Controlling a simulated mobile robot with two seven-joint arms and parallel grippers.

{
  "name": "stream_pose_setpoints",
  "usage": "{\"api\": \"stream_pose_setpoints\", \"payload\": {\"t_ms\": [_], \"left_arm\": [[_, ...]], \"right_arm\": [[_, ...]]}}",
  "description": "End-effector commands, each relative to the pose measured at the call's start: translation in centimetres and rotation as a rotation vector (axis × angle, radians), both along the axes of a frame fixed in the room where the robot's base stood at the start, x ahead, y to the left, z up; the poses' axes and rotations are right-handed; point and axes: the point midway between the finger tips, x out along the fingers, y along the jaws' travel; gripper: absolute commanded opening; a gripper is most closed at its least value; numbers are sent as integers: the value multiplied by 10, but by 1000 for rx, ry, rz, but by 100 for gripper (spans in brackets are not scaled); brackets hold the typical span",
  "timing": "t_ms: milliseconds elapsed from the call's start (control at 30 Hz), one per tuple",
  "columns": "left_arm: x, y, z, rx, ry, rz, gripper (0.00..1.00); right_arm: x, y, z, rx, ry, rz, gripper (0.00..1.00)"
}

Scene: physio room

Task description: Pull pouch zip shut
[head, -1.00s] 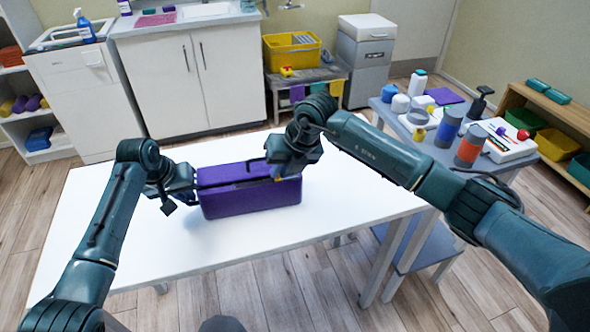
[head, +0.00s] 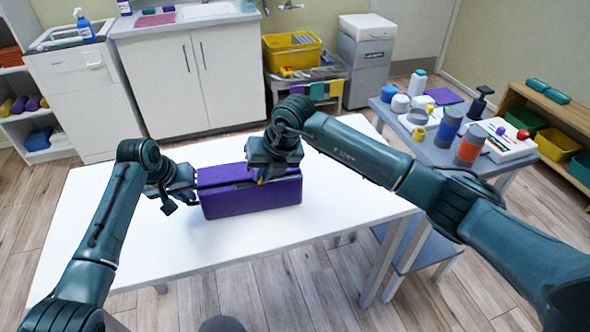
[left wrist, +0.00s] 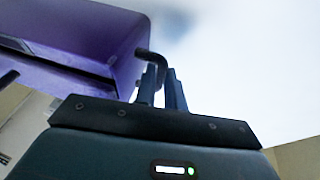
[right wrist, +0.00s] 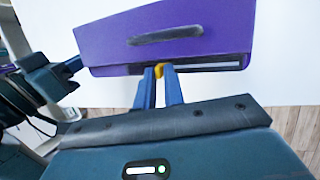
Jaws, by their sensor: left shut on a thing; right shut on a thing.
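A purple pouch (head: 250,198) stands on the white table (head: 140,215), with a dark slit along its upper front edge. My left gripper (left wrist: 161,75) is shut on a dark bent tab (left wrist: 147,58) at the pouch's left end. My right gripper (right wrist: 166,76) is shut on the small yellow zip pull (right wrist: 159,70), at the slit right of the pouch's middle in the head view. In the right wrist view the slit (right wrist: 215,66) shows dark with a pale line beside the pull. My right gripper hides part of the pouch's top in the head view.
The table around the pouch is clear. A grey side table (head: 405,118) at the right holds bottles, jars and a white box (head: 503,141). A yellow crate (head: 292,53) and a white cabinet (head: 188,85) stand behind.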

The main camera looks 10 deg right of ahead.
Motion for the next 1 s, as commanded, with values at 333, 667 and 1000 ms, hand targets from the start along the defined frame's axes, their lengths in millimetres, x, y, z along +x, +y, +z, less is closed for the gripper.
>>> {"api": "stream_pose_setpoints", "payload": {"t_ms": [333,667,1000], "left_arm": [[0,-4,1,-6,-2,-7,0],[0,-4,2,-6,-3,-7,0],[0,-4,2,-6,-3,-7,0]], "right_arm": [[-1,14,-3,-2,6,-1,0],[-2,28,-3,-2,6,0,0],[-2,41,-3,-2,5,0,0]]}}
